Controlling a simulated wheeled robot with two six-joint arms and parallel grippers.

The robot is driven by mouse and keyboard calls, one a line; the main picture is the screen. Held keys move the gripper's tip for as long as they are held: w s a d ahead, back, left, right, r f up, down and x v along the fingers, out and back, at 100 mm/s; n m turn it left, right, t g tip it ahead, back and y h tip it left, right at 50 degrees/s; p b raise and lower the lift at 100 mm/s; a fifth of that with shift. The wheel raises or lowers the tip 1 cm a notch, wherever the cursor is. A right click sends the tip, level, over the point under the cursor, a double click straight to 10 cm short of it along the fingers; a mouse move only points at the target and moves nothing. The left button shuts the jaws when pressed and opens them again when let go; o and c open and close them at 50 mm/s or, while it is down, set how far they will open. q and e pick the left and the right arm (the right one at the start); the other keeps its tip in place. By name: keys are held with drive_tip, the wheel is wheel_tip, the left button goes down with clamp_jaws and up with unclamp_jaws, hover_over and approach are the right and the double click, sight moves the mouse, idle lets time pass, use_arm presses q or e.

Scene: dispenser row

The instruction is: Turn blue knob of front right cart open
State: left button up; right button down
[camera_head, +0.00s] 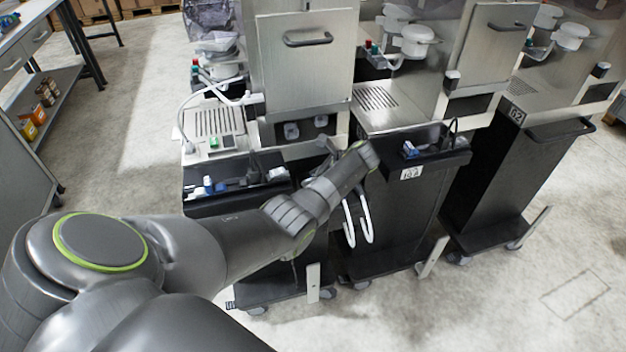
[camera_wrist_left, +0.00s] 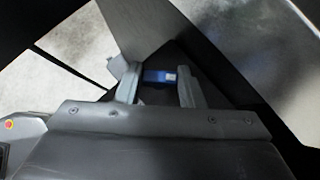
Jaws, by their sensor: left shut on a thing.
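In the left wrist view a blue knob (camera_wrist_left: 158,77) with a small pale mark sits between the two grey fingers of my left gripper (camera_wrist_left: 159,88), which is shut on it. The knob's base and its turn position are hard to make out. A blue part (camera_head: 410,150) shows on that cart's front ledge, right of my wrist. My right gripper is not in view.
A left cart (camera_head: 225,206) and a right cart (camera_head: 497,185) flank the middle one. Pale uprights (camera_head: 432,258) stand at the carts' feet. A shelf bench (camera_head: 40,110) is at far left. The front right floor is clear.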

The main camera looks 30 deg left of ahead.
use_arm(q)
drive_tip(key=shift+w+n+g+h+b, duration=0.1)
drive_tip(key=shift+n+g+h+b, duration=0.2)
drive_tip(key=shift+n+g+b, duration=1.15)
drive_tip(key=shift+t, duration=0.25)
drive_tip(key=o, duration=1)
drive_tip(key=b+v, duration=0.3)
drive_tip(key=v, duration=1.4)
drive_tip(key=shift+w+d+r, duration=0.1)
drive_tip(key=shift+w+d, duration=0.05)
